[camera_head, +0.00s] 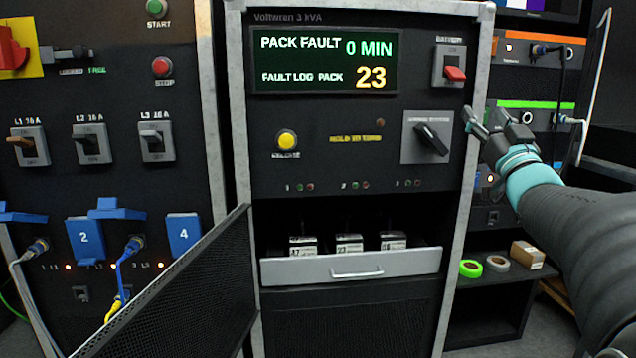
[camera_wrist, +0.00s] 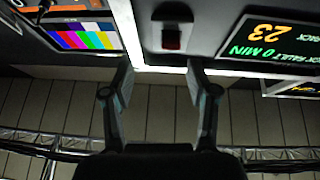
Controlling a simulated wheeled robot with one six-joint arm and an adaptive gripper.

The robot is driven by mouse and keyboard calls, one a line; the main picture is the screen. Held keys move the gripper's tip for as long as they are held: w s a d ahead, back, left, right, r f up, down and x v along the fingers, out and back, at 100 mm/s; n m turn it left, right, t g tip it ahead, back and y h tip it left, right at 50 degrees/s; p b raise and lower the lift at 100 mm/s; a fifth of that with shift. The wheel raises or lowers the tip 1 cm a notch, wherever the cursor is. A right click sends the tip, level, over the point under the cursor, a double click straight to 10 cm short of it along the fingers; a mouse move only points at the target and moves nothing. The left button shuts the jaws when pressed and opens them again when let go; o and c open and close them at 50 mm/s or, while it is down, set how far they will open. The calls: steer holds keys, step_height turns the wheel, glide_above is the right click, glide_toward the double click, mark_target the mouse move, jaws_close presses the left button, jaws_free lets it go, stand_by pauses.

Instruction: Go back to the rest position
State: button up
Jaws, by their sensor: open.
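My gripper (camera_head: 484,118) is at the right of the head view, in front of the right edge of the rack cabinet, just right of the red battery switch (camera_head: 454,73). Its fingers point left and up. In the wrist view my gripper (camera_wrist: 160,84) shows two fingers spread apart with nothing between them. Beyond them are the cabinet's light edge, the red switch (camera_wrist: 171,37) and the fault display (camera_wrist: 272,40), seen upside down. My arm runs from the gripper to the lower right of the head view.
The cabinet display (camera_head: 324,62) reads PACK FAULT, 0 MIN, 23. A drawer (camera_head: 352,268) with several labelled packs stands out below. A mesh door (camera_head: 178,300) hangs open at the lower left. Tape rolls (camera_head: 497,263) and a small box (camera_head: 527,254) lie on a shelf at right.

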steer(key=d+f+m+g+h, duration=0.2)
steer(key=d+f+g+h, duration=0.15)
steer(key=f, duration=0.35)
steer(key=d+f+m+g+h, duration=0.2)
steer(key=d+f+g+h, duration=0.15)
steer(key=f, duration=0.35)
steer(key=s+a+f+g+y, duration=0.25)
steer(key=s+f+g, duration=0.4)
steer(key=f, duration=0.35)
steer(key=s+a+f+g+y+p, duration=0.3)
steer(key=s+a+f+g, duration=0.35)
steer(key=s+a, duration=0.7)
steer(key=s+a+n+t+y+p, duration=0.1)
steer(key=s+a+n, duration=0.3)
steer(key=s+a, duration=0.4)
steer(key=a+y+p, duration=0.1)
steer(key=a, duration=0.3)
steer(key=shift+s+a+f+t, duration=0.2)
steer(key=shift+s+t, duration=0.1)
steer(key=shift+t, duration=0.1)
steer(key=shift+c, duration=0.2)
